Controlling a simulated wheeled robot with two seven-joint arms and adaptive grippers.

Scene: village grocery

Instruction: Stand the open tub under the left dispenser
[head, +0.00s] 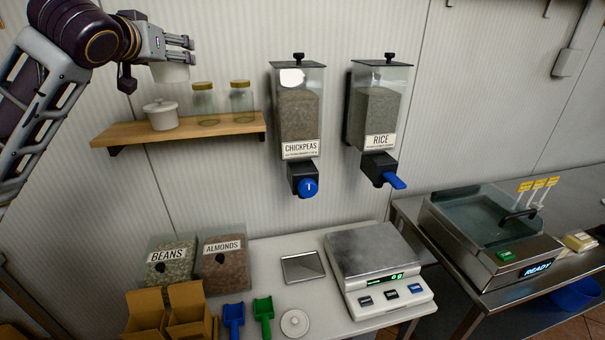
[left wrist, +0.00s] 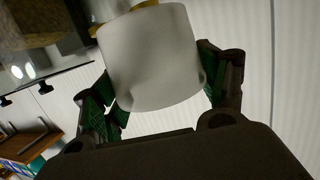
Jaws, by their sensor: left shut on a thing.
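My left gripper (head: 182,52) is at the upper left of the head view, shut on a white tub (head: 172,73) above the wall shelf. The tub fills the middle of the left wrist view (left wrist: 155,60), between the two fingers; its inside is not visible. The left dispenser (head: 299,112), labelled CHICKPEAS, hangs on the wall to the right of the gripper and lower. It has a black outlet with a blue knob (head: 309,187). A round white lid (head: 295,323) lies on the counter. My right gripper is not in view.
The wooden shelf (head: 180,132) holds a white lidded pot (head: 161,116) and two glass jars. A RICE dispenser (head: 375,115) hangs to the right. Below the dispensers, the counter (head: 270,258) carries a metal tray (head: 303,267), scale (head: 378,290), bins, scoops and a cardboard box.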

